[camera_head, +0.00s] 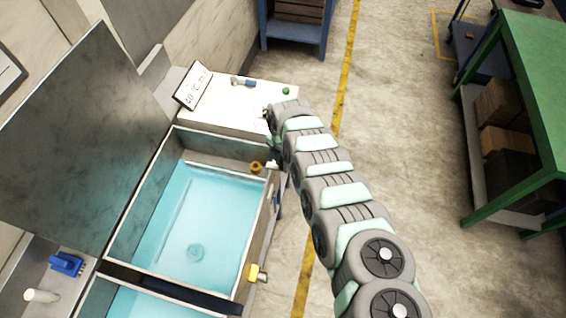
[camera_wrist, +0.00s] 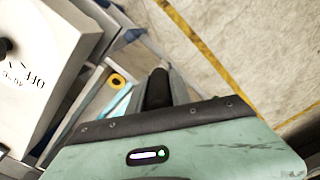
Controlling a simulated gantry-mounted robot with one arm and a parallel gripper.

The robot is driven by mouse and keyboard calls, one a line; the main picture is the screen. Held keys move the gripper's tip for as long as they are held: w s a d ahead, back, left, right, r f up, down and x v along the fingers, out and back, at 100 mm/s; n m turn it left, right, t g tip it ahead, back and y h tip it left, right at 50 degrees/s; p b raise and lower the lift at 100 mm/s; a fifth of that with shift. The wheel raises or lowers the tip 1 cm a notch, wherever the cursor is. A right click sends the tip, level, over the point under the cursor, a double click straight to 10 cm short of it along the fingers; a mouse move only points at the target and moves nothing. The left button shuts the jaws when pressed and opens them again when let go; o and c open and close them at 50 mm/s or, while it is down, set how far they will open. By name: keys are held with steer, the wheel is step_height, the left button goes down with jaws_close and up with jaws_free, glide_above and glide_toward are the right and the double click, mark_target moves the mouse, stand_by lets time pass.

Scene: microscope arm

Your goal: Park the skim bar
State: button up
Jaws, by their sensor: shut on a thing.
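A thin pale bar (camera_head: 225,172), which looks like the skim bar, lies across the far end of the near-square water tank (camera_head: 262,222), just above the blue water. A yellow round knob (camera_head: 257,168) stands by its right end. My gripper (camera_head: 272,165) is low at the tank's right rim, beside that end, and mostly hidden by my arm. In the wrist view my dark fingers (camera_wrist: 158,88) are shut; what they hold is hidden, seemingly the bar's end. The yellow knob (camera_wrist: 118,80) is just left of the fingers.
A raised dark lid (camera_head: 80,140) stands left of the tank. A white control box (camera_head: 235,103) with a display is behind it. A second basin (camera_head: 140,304) is in front. A yellow valve (camera_head: 258,274) juts from the right wall. Open floor lies right, before a green table (camera_head: 535,70).

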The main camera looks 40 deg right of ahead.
jaws_close()
stand_by(0.8)
